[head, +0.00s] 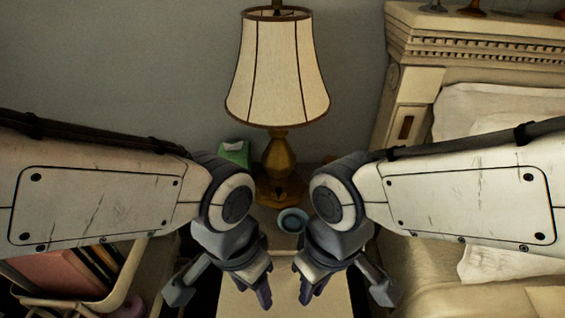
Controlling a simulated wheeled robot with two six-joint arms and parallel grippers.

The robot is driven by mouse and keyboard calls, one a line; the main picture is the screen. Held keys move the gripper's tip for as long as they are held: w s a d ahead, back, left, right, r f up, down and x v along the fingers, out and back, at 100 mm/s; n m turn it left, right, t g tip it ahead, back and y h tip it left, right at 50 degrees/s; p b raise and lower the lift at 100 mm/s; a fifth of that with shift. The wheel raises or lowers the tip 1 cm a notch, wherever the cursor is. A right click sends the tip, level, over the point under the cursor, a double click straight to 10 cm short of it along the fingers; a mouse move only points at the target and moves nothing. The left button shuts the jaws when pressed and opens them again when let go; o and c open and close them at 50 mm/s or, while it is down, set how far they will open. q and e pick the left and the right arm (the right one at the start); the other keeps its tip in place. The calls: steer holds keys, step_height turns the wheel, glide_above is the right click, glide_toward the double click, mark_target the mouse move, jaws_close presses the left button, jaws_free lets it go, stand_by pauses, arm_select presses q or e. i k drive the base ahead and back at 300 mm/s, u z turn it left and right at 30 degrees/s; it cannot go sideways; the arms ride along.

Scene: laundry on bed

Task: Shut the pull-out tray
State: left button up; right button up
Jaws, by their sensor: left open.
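A pale flat panel (285,297), which looks like the pull-out tray, sticks out from the front of the nightstand (262,217) at the bottom centre of the head view. Its near edge is cut off by the frame, and its sides are partly hidden by my grippers. My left gripper (222,298) is open and empty at the panel's left side. My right gripper (345,298) has its fingers spread, with nothing seen between them, at the panel's right side. I cannot tell whether either gripper touches the panel.
A lamp (278,75) with a gold base, a small blue bowl (292,220) and a green tissue box (235,152) stand on the nightstand. A bed (435,277) with a carved headboard is at the right. A basket (70,302) with books is at the lower left.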

mark_target(334, 301)
steer(key=k, duration=1.05)
steer(key=u, duration=0.75)
steer(key=i, duration=0.55)
steer(key=z, duration=1.9)
